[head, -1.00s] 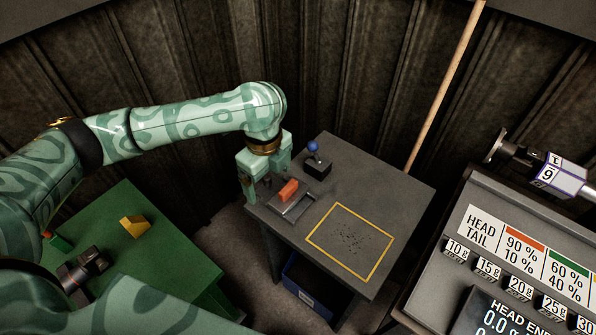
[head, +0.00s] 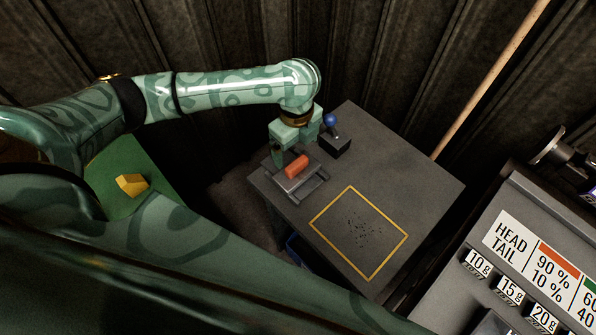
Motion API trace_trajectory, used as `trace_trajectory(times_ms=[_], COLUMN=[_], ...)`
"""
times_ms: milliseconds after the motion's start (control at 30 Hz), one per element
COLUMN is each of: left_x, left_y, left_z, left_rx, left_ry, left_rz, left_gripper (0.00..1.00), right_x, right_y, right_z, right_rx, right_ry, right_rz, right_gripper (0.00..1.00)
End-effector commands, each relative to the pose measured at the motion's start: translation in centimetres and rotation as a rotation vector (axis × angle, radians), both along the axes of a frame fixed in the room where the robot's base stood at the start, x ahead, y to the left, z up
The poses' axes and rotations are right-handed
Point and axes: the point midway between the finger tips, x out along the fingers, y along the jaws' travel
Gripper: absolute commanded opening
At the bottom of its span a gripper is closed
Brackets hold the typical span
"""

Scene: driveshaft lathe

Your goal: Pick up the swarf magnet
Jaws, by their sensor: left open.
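What looks like the swarf magnet, an orange-red block-shaped handle (head: 297,165), sits on a small grey tray-like holder (head: 306,185) near the left corner of the dark table. My left gripper (head: 295,148) is open, just behind the orange handle in the picture and pointing down. One finger comes down at the handle's left; the other is at its back right, partly hidden. I cannot tell whether either finger touches it. My right gripper is out of view.
A blue ball knob on a black block (head: 335,146) stands close right of my left gripper. A yellow-outlined square (head: 358,235) with dark specks is on the table (head: 410,185). A yellow block (head: 131,184) is on the green table. A weight rack (head: 500,270) stands at right.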

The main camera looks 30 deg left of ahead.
Motion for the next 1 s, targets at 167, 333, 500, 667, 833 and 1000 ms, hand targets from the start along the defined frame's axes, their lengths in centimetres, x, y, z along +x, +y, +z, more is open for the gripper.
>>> trace_trajectory(times_ms=[167, 333, 500, 667, 833, 1000], left_x=[0.0, 0.1, 0.3, 0.3, 0.3, 0.3], left_y=[-0.1, 0.0, 0.0, 0.0, 0.0, 0.0], left_z=[-1.3, -3.6, -6.2, -6.2, -6.2, -6.2], left_rx=[-0.001, -0.001, 0.0, 0.0, 0.0, 0.0], left_ry=[-0.001, 0.003, 0.002, -0.003, -0.002, -0.002], left_rz=[0.0, 0.0, 0.0, -0.001, -0.001, -0.001], left_gripper=[0.89, 0.89, 0.89, 0.89, 0.64, 0.17], right_x=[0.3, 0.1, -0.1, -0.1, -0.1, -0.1], right_y=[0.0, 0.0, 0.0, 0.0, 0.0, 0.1], right_z=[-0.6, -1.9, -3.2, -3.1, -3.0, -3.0], right_rx=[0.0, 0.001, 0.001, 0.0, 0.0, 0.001], right_ry=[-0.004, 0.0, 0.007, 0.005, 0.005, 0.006], right_rz=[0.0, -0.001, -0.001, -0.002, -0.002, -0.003], right_gripper=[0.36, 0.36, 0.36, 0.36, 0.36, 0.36])
